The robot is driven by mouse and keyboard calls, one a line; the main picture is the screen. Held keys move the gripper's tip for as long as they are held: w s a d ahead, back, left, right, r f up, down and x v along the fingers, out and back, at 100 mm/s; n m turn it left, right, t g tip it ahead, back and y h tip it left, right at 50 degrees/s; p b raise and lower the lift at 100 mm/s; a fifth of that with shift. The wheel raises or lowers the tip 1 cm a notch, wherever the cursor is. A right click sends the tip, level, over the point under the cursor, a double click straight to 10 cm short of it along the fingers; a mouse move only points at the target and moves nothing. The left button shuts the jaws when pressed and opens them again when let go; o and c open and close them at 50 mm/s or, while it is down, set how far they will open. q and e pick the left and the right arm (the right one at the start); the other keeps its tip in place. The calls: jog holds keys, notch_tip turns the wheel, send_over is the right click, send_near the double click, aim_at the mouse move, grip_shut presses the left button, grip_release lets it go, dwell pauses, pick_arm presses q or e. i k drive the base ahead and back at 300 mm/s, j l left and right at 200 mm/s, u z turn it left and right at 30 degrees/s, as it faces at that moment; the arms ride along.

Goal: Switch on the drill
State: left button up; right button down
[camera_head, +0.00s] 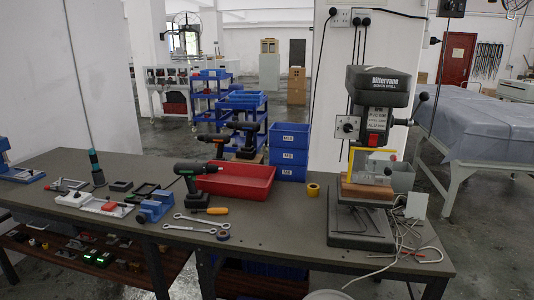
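A dark bench drill (378,85) labelled "Bittervane" stands upright at the right end of the grey workbench (285,235). On its front is a light label plate with a red switch (374,140) at its lower part. A dial (347,126) sits on its left side and a feed handle with a black knob (423,97) on its right. A yellow frame and a clear guard are below the head, above a wooden block (366,192). The switch's on or off state is too small to tell. Neither of my grippers is in view.
A cordless drill (190,183) stands by a red tray (238,181). Wrenches (196,229), a screwdriver, yellow tape (313,189) and a blue vise (155,206) lie left of the bench drill. Bent rods and cables (410,250) clutter its right. The front middle of the bench is clear.

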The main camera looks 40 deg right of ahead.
aim_at(373, 139)
jog(key=z, duration=1.85)
